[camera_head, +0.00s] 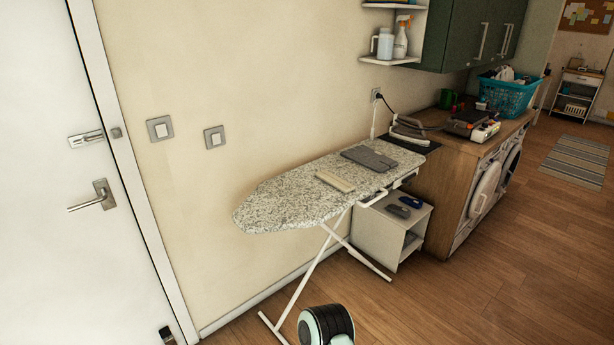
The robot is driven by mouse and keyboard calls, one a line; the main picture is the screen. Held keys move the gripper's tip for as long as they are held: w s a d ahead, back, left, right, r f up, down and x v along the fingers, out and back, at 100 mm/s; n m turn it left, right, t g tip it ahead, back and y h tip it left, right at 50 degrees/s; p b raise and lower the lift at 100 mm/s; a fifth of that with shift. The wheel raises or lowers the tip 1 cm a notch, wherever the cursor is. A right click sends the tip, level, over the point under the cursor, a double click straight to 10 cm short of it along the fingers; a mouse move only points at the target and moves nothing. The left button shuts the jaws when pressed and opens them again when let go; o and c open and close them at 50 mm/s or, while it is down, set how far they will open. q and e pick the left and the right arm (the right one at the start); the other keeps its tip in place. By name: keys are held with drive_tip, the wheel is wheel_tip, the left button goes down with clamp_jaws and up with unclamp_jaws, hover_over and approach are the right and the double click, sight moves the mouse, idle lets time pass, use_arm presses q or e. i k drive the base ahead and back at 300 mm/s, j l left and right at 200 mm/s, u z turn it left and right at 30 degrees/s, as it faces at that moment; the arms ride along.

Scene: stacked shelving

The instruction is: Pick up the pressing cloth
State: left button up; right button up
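Two flat things lie on the speckled ironing board (285,203), which stands along the wall in the middle of the view. One is a folded dark grey cloth (369,159) towards the right end, near the iron. The other is a small beige folded strip (335,181), nearer the middle of the board and apart from the grey one. I cannot tell for sure which is the pressing cloth. Neither gripper is in view, and nothing touches either thing.
An iron (408,134) with a cord stands beyond the board's right end. A white cabinet (385,230) stands under the board. A wooden counter (462,140) over washing machines holds a turquoise basket (508,97).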

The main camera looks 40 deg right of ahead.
sight(336, 182)
drive_tip(key=l+u, duration=0.3)
drive_tip(key=l, duration=0.25)
drive_tip(key=l+u, duration=0.3)
drive_tip(key=l, duration=0.2)
drive_tip(key=l+u, duration=0.1)
drive_tip(key=l, duration=0.25)
drive_tip(key=k+l+u, duration=0.1)
drive_tip(key=l, duration=0.25)
drive_tip(key=k+l+u, duration=0.1)
drive_tip(key=l, duration=0.25)
drive_tip(key=k+l, duration=0.1)
drive_tip(key=l, duration=0.25)
drive_tip(key=k+l, duration=0.1)
drive_tip(key=l, duration=0.3)
drive_tip(key=k+l, duration=0.1)
drive_tip(key=l, duration=0.25)
drive_tip(key=u, duration=0.05)
